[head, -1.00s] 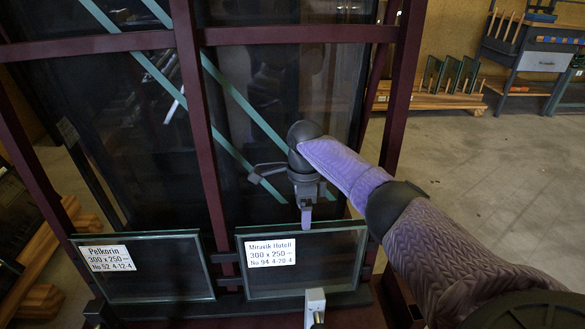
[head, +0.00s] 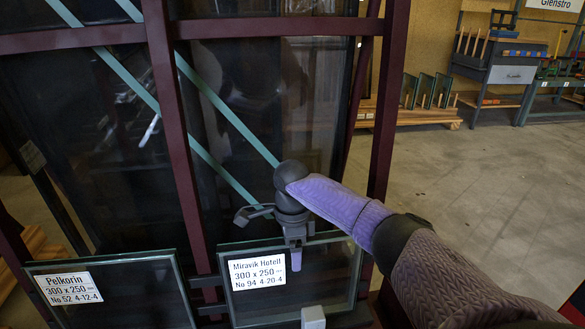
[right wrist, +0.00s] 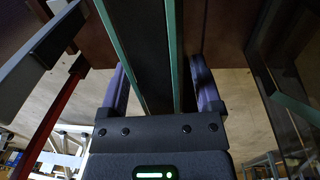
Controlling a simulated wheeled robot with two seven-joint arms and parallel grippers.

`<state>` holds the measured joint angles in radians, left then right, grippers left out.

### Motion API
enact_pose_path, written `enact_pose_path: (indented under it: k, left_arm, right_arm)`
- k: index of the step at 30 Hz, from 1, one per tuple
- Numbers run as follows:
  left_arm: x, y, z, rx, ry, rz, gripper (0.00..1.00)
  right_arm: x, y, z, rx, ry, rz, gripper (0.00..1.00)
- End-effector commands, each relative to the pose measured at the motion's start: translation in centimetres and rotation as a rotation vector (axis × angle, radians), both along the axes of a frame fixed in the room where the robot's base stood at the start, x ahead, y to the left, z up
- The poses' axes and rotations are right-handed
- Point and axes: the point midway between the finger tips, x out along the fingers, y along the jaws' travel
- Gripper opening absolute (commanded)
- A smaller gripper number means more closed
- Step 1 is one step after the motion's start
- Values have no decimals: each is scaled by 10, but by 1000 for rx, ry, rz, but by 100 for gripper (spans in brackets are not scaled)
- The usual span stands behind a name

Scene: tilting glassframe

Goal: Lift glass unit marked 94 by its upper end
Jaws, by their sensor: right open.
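The glass unit marked 94 (head: 336,282) stands in the rack on the right, with a white label reading Miravik Hotell, 300 x 250. My right gripper (head: 296,258) is at its upper edge, right of the label, pointing down. One finger shows in front of the glass; the other is hidden behind it. In the right wrist view, the open fingers (right wrist: 163,78) stand on either side of the unit's green-edged panes (right wrist: 172,45), with a small gap seen at each side. My left gripper is not in view.
The glass unit marked 52 (head: 130,300) stands to the left. A dark red frame (head: 178,150) with large dark glass and green diagonal strips rises behind. A pale block (head: 313,316) is at unit 94's lower edge. Open floor (head: 470,190) lies right.

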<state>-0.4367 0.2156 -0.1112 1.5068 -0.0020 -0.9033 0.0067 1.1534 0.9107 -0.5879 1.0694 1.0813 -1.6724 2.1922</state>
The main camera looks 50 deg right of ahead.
Motion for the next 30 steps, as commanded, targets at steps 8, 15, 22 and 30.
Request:
enact_pose_path:
  k: [8, 15, 22, 30]
  left_arm:
    - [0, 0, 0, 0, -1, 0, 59]
    - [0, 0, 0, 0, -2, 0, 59]
    - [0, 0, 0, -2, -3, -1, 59]
    - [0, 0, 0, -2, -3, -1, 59]
  right_arm:
    - [0, 0, 1, -1, -1, 0, 48]
    - [0, 0, 1, 0, -1, 0, 0]
    - [0, 0, 0, 0, -1, 0, 0]
    - [0, 0, 0, 0, -1, 0, 0]
